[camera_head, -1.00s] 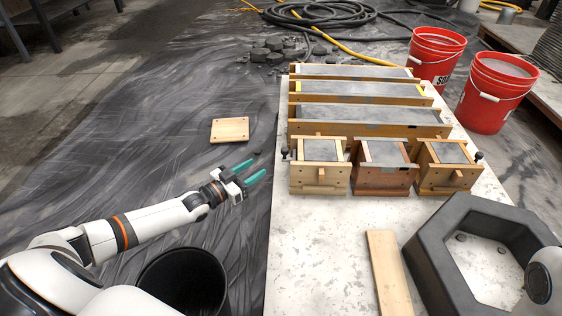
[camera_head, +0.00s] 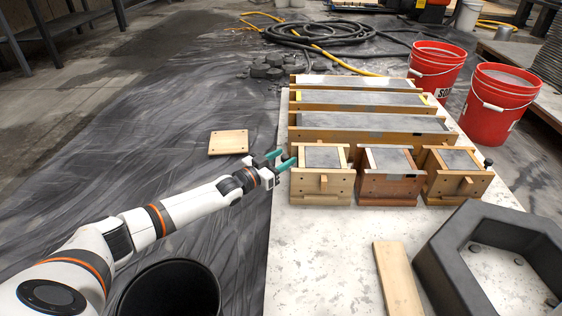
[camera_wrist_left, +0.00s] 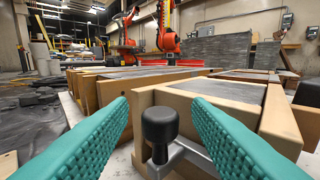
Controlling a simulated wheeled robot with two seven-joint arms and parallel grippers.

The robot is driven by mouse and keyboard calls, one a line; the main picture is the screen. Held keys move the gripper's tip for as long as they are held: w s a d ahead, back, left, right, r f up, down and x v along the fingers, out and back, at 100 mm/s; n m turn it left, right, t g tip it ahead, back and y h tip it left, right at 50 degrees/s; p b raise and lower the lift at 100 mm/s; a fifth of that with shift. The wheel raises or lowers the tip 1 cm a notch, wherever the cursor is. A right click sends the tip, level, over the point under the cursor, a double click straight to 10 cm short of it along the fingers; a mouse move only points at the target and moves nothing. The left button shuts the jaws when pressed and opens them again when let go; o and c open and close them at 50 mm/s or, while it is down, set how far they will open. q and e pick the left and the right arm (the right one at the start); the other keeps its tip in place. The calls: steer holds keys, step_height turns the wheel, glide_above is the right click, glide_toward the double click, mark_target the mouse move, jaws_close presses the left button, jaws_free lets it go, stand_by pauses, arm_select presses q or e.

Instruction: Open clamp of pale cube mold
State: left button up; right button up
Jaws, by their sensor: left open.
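The pale cube mold (camera_head: 322,184) is the leftmost of three small wooden molds in the head view. It also shows in the left wrist view (camera_wrist_left: 214,108), with grey concrete inside. Its clamp has a black knob (camera_wrist_left: 160,124) on a grey metal arm, at the mold's near side in the left wrist view. My left gripper (camera_head: 285,159) is at the mold's left side, open, with teal fingers. In the left wrist view the knob stands between the fingers, with gaps on both sides. In the head view the gripper hides the clamp. My right gripper is out of view.
A reddish cube mold (camera_head: 390,188) and a third wooden mold (camera_head: 455,186) stand to the right. Long beam molds (camera_head: 372,136) lie behind. A loose plank (camera_head: 397,278) and a dark octagonal ring (camera_head: 440,262) lie in front. Red buckets (camera_head: 495,110) stand at right.

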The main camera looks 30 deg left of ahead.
arm_select(q)
jaws_close()
steer(key=shift+s+a+p, duration=0.25)
steer(key=shift+s+a, duration=0.05)
steer(key=shift+a, duration=0.3)
steer(key=shift+s+a+p, duration=0.25)
steer(key=shift+a, duration=0.3)
jaws_free()
steer(key=shift+s, duration=0.1)
